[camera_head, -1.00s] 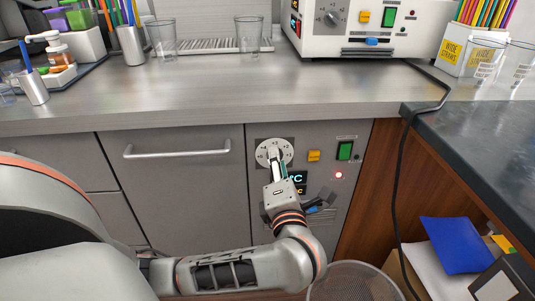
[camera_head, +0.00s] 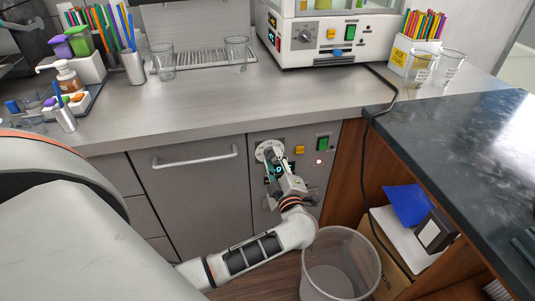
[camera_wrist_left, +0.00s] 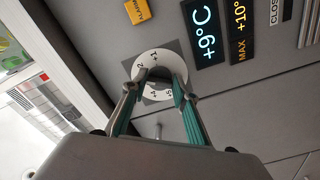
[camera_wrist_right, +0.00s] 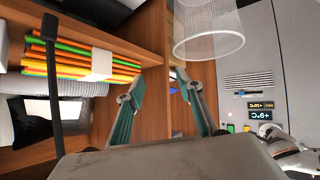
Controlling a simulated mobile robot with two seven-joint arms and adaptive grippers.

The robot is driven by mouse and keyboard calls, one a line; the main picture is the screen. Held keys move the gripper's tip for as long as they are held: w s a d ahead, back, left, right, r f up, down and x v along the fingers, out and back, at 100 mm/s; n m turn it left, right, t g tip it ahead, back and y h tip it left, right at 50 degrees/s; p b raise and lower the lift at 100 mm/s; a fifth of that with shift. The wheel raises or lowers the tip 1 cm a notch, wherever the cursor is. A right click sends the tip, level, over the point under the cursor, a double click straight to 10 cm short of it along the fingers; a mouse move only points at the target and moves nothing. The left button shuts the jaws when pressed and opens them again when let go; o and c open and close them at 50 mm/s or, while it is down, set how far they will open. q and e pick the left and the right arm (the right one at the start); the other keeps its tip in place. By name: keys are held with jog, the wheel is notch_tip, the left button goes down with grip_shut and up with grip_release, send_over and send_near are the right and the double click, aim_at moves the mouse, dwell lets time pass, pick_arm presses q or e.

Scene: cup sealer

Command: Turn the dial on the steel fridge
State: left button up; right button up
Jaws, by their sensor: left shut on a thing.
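The steel fridge (camera_head: 200,195) is the grey front under the counter, with a horizontal handle (camera_head: 195,160). Its control panel carries a round white dial (camera_head: 264,150) with numbers, which also shows in the left wrist view (camera_wrist_left: 158,54). My left gripper (camera_head: 275,164) is at the dial, and in the left wrist view its two fingers (camera_wrist_left: 157,88) are closed around the dial's knob, one on each side. The knob itself is partly hidden. A display (camera_wrist_left: 206,33) reads +9°C, with MAX +10° beside it. My right gripper (camera_wrist_right: 157,84) has its fingers apart, with nothing between them.
An orange button (camera_head: 299,150) and a green switch (camera_head: 322,144) sit right of the dial. A black cable (camera_head: 370,170) hangs by the wooden cabinet. Cups and a sealer machine (camera_head: 320,40) stand on the counter.

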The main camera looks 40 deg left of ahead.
pick_arm(q)
jog(key=m+p, duration=0.2)
jog(key=p, duration=0.1)
jog(key=shift+s, duration=0.1)
jog(key=shift+f+m+p, duration=0.25)
jog(key=shift+m+p, duration=0.45)
jog(key=shift+p, duration=0.05)
jog(key=o, duration=1.1)
jog(key=shift+r, duration=0.1)
jog(key=v, duration=1.2)
